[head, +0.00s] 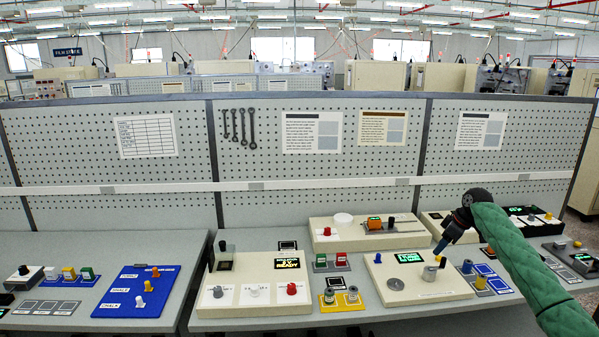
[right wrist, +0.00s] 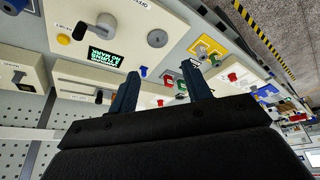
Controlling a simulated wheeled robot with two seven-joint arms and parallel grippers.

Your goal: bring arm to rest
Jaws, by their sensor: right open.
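My right arm, in a green sleeve (head: 510,240), reaches in from the right in the head view. Its right gripper (head: 440,246) points down and left above the back right part of a cream spindle box (head: 440,290). In the right wrist view the right gripper (right wrist: 158,88) is open, with its two blue fingers well apart and nothing held between them. The box there shows a green display (right wrist: 104,57) and a round grey disc (right wrist: 157,38). The left gripper is not in view.
A second cream box (head: 250,306) has white and red knobs and a READY display. A perforated panel (head: 320,160) stands behind. The air above the bench's left side is free.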

